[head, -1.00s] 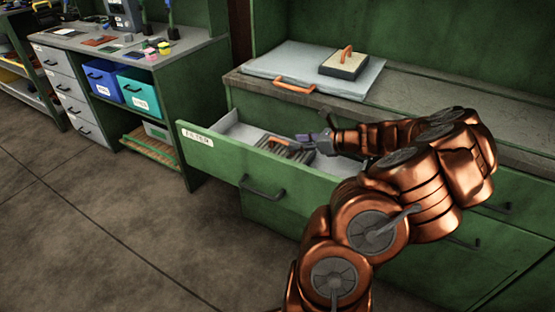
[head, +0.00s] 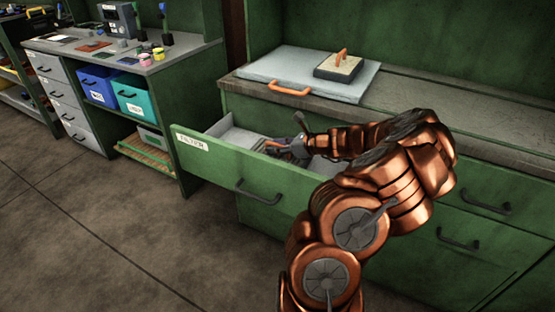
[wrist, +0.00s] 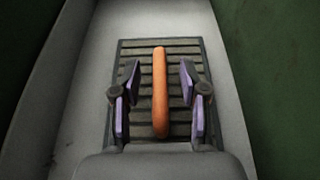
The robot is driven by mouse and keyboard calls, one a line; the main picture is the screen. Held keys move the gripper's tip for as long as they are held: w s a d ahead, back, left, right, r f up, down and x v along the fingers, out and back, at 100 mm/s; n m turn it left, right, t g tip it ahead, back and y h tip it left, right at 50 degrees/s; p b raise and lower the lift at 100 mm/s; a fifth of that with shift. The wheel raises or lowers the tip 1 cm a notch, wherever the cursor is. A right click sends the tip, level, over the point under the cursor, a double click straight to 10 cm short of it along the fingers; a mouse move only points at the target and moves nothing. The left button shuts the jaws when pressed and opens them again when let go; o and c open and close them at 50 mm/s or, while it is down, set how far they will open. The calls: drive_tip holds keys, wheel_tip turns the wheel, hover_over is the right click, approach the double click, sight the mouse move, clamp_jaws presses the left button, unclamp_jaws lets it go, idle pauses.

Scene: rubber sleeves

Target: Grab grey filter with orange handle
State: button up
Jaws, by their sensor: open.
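The grey slatted filter (wrist: 175,48) with an orange handle (wrist: 160,95) lies flat in the open drawer. In the wrist view its handle runs lengthwise between the two fingers of my gripper (wrist: 160,97). The fingers are open, one on each side of the handle, with a gap on both sides. In the head view my gripper (head: 298,142) is inside the drawer over the filter, and hides most of it. The drawer (head: 255,167) is green outside and pale grey inside, with a label on its front.
A large grey panel with an orange handle (head: 288,89) and a smaller filter with an orange handle (head: 338,67) lie on the bench top above the drawer. Drawer walls (wrist: 55,88) stand close on both sides. A bench with blue and teal bins (head: 134,96) stands at left.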

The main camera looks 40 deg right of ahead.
clamp_jaws()
idle(0.3)
idle(0.5)
